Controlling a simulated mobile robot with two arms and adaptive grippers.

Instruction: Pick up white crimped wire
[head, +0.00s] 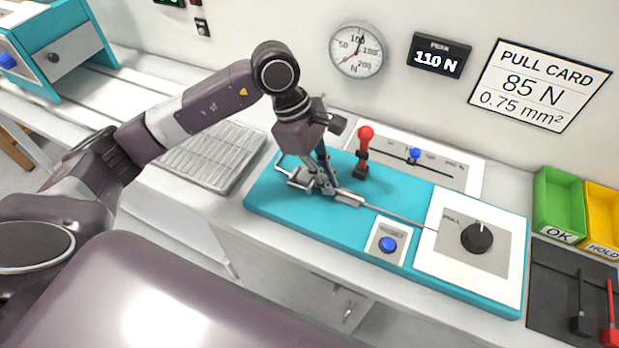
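My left gripper (324,186) points down at the metal clamp (302,178) on the left part of the turquoise pull tester (283,208). Its fingers overlap the clamp, so I cannot tell whether they are open or shut, or whether they touch anything. A thin grey rod or wire (395,215) runs from a small metal block (349,197) beside the gripper to the white knob panel (452,252). I cannot make out a white crimped wire for certain; the gripper and clamp may hide it. My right gripper is not in view.
A red-ball lever (363,150) stands close behind the gripper. A blue button (388,245) and black knob (477,237) are to its right. A ribbed grey tray (205,158) lies left. Green OK (560,203) and yellow HOLD (603,222) bins stand right. The wall display (439,58) reads 110 N.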

